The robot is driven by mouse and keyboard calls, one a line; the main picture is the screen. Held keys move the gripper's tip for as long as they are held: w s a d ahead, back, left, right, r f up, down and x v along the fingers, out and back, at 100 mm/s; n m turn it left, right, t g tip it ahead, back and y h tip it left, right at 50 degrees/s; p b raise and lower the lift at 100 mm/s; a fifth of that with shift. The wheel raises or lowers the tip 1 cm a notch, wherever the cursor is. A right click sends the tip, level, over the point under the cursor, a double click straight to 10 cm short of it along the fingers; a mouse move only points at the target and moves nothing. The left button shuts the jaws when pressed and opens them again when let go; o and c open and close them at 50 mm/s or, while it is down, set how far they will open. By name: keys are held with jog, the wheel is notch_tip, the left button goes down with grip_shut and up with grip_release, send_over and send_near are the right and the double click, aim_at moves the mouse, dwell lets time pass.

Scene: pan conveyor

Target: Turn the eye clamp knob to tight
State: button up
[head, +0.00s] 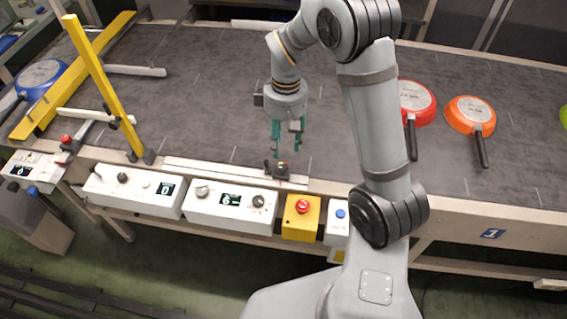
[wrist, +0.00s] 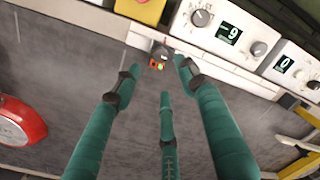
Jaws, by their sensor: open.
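The small dark eye unit (head: 277,170) sits on the pale rail (head: 225,172) along the conveyor's near edge. In the wrist view the eye unit (wrist: 159,56) shows a lit green spot and an orange-red spot beside it. Its clamp knob is too small to tell apart, and its setting cannot be read. My gripper (head: 287,152) has several green fingers pointing down, just above and behind the eye unit. In the wrist view my gripper (wrist: 155,80) is open and empty, with the eye unit beyond the gap between its fingertips.
White control boxes (head: 231,206) with knobs and displays line the front, beside a yellow box with a red button (head: 302,206). A red pan (head: 415,103) and an orange pan (head: 470,115) lie at right. A yellow bar (head: 103,85) rises at left. The belt around my gripper is clear.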

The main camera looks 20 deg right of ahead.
aim_at(283, 168)
notch_tip(283, 168, down, 9)
jog(key=shift+s+a+f, duration=0.15)
jog(key=shift+f, duration=0.05)
jog(key=c, duration=0.4)
grip_shut()
dwell(0.3)
